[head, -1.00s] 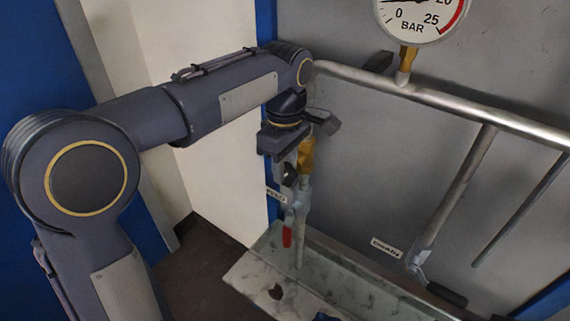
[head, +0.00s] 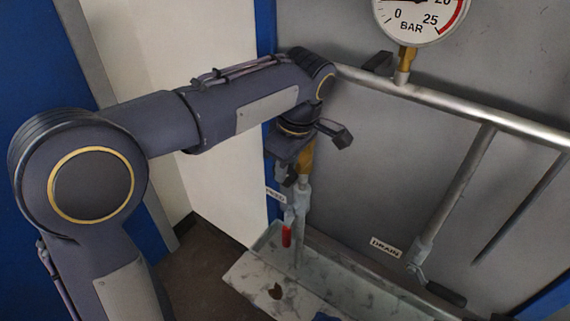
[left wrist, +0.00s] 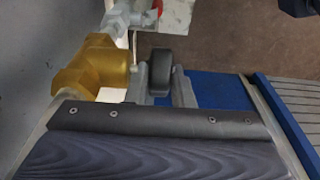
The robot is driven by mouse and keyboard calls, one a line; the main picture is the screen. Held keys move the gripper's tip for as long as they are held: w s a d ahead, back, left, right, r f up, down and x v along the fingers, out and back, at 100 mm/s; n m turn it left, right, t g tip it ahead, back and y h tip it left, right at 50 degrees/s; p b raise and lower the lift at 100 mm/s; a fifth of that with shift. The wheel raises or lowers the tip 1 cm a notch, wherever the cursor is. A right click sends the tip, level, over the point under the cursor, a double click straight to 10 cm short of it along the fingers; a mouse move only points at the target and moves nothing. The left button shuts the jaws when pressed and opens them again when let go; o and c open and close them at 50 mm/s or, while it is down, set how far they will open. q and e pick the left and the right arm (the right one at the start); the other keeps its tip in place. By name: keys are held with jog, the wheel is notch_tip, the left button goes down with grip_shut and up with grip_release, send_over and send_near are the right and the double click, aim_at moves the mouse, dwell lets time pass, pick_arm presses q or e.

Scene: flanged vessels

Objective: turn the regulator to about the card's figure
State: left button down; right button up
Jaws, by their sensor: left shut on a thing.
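The regulator has a brass body (head: 307,160), partly hidden behind my left wrist in the head view. It shows large at the left of the left wrist view (left wrist: 93,72). Its dark round knob (left wrist: 162,72) sits between the grey fingers of my left gripper (left wrist: 160,88), which is shut on it. In the head view the left gripper (head: 291,172) is small and partly covered by the wrist. The pressure gauge (head: 421,12) is cut off by the top edge; its 0, 25 and BAR marks show, but its reading is unclear. No card with a figure is in view. My right gripper is out of view.
A steel pipe (head: 470,118) crosses the grey panel. A drain pipe with a dark-handled valve (head: 445,294) and a DRAIN label (head: 386,247) is at right. A red handle (head: 286,236) hangs below the regulator, above a stained tray (head: 345,281).

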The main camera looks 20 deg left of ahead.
aim_at(296, 180)
pick_arm(q)
jog(key=shift+s+d+f+t+y, duration=0.1)
jog(key=shift+d+t+y, duration=0.2)
jog(key=shift+y, duration=0.6)
jog(key=y+b, duration=0.1)
jog(key=t+y+b, duration=0.1)
jog(key=shift+d+f+y, duration=0.2)
jog(key=shift+f+y, duration=0.05)
jog(key=shift+y, duration=0.05)
jog(key=t+y+b, duration=0.1)
jog(key=y+b, duration=0.2)
jog(key=b, duration=0.1)
jog(key=f+t+y+b, duration=0.1)
jog(key=y+b, duration=0.2)
jog(key=d+f+t+y+b, duration=0.1)
jog(key=y+b, duration=0.1)
jog(key=b, duration=0.2)
jog(key=shift+s+y+b, duration=0.25)
jog(key=shift+y+b, duration=0.05)
jog(key=shift+y, duration=0.1)
jog(key=shift+t+y+b, duration=0.4)
jog(key=shift+y+b, duration=0.4)
jog(key=shift+b, duration=0.25)
jog(key=shift+r+y+b, duration=0.1)
jog(key=shift+y+b, duration=0.2)
jog(key=shift+b, duration=0.1)
jog(key=c, duration=1.5)
grip_release()
jog(key=shift+c, duration=0.2)
